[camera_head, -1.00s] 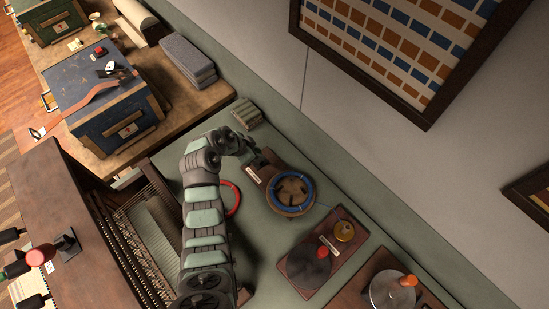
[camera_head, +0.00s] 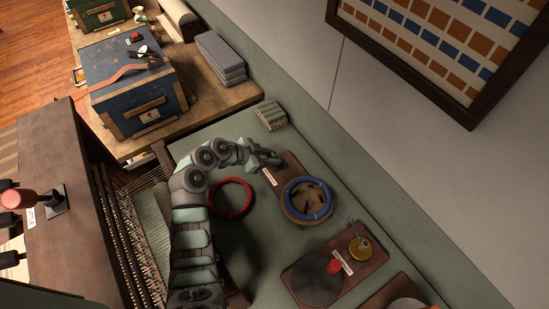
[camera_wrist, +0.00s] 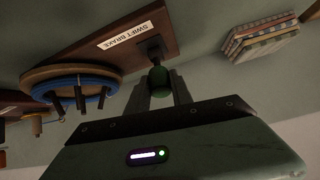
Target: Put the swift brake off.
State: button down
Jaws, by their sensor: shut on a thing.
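The swift brake is a small lever with a green knob (camera_wrist: 159,80) on a dark wooden board (camera_wrist: 110,42) labelled "SWIFT BRAKE". My gripper (camera_wrist: 158,90) has its two fingers on either side of the knob and is shut on it. In the head view my gripper (camera_head: 268,160) is at the far end of the same board, and hides the knob there. The round wooden swift (camera_head: 299,212) with a blue ring around its pegs stands at the board's other end. It also shows in the wrist view (camera_wrist: 72,74).
A red ring (camera_head: 231,213) lies on the green table beside my arm. A second board with a dark disc (camera_head: 316,282), red knob and brass piece stands nearer. A striped stack (camera_head: 270,114) lies behind my gripper. A blue chest (camera_head: 135,85) stands back left.

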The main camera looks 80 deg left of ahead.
jog(key=c, duration=1.1)
grip_release()
notch_tip(320, 180, up, 20)
dwell(0.4)
